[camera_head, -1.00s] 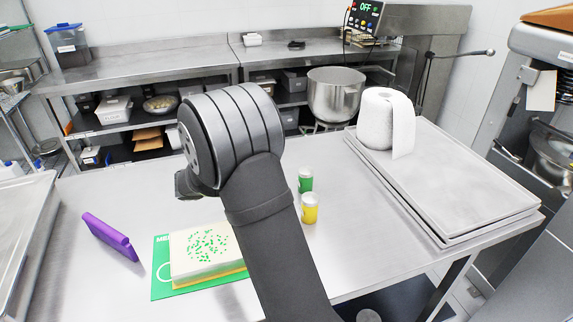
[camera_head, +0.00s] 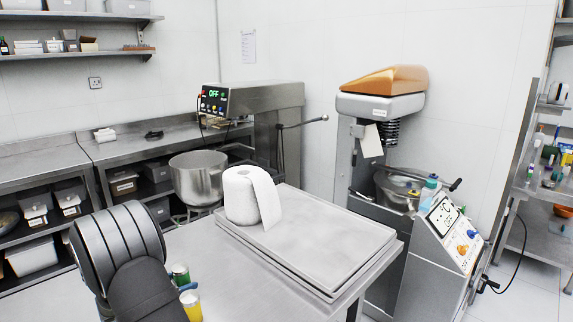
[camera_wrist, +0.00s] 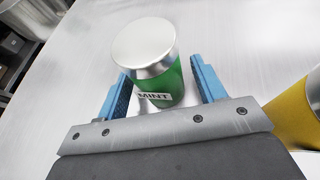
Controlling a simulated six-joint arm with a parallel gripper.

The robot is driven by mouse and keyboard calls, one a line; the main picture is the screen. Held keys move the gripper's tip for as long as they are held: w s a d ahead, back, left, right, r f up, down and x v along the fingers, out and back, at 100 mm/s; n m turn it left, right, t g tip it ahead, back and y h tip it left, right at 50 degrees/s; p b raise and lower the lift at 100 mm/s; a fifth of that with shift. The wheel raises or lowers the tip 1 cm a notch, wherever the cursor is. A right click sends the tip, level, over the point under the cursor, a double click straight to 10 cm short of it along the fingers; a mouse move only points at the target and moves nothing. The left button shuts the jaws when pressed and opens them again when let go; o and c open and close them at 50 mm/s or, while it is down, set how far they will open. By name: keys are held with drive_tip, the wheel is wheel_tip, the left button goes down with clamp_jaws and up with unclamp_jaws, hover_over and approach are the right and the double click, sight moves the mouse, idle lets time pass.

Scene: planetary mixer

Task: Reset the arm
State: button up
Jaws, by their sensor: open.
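My gripper (camera_wrist: 160,80) shows in the wrist view with its two blue fingers apart. A green can with a silver lid, labelled MINT (camera_wrist: 165,85), stands between and just beyond the fingers; I cannot tell whether they touch it. A yellow can (camera_wrist: 298,115) stands to the right, outside the fingers. The green can (camera_head: 180,274) and the yellow can (camera_head: 191,305) stand just right of the arm on the steel table.
A paper towel roll (camera_head: 250,197) stands on stacked steel trays (camera_head: 325,250) at the table's right. Behind are a steel bowl (camera_head: 198,178) at a mixer showing OFF (camera_head: 214,97), and another mixer (camera_head: 380,105). Shelves line the left wall.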

sight(177, 271)
drive_tip(key=shift+w+d+f, duration=0.15)
drive_tip(key=shift+w+d, duration=0.05)
drive_tip(key=shift+w, duration=0.15)
drive_tip(key=shift+r, duration=0.2)
drive_tip(key=shift+s, duration=0.1)
drive_tip(key=shift+s+a, duration=0.3)
drive_tip(key=shift+s, duration=0.1)
drive_tip(key=v, duration=1.7)
drive_tip(key=x, duration=1.8)
wheel_tip(177, 271, up, 4)
drive_tip(key=shift+w+r, duration=0.1)
drive_tip(key=shift+d+r, duration=0.2)
drive_tip(key=shift+d, duration=0.3)
